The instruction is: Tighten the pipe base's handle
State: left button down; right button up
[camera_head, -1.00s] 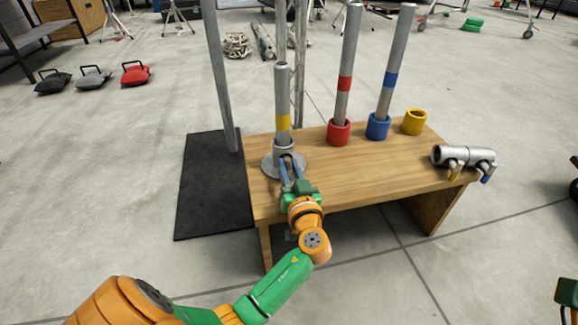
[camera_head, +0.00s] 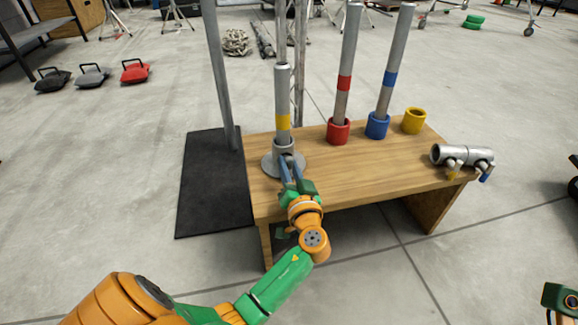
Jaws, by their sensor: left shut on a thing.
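The pipe base (camera_head: 270,164) is a grey round plate with a collar, at the left end of the wooden table. A grey pipe with a yellow band (camera_head: 282,100) stands upright in its collar. My left gripper (camera_head: 287,163) is at the front of the collar, its blue-grey fingers shut on the base's handle. The handle itself is mostly hidden between the fingers.
The wooden table (camera_head: 350,175) also bears a red holder (camera_head: 339,131) and a blue holder (camera_head: 377,126), each with a pipe, an empty yellow holder (camera_head: 413,121), and a metal pipe clamp (camera_head: 463,157) at the right. A metal post stands on a black mat (camera_head: 212,190) left of the table.

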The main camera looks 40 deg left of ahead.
pick_arm(q)
jog(key=c, duration=0.7)
grip_release()
jog(key=shift+a+r, duration=0.1)
jog(key=shift+a, duration=0.05)
jog(key=p+v, duration=0.1)
jog(key=v, duration=0.6)
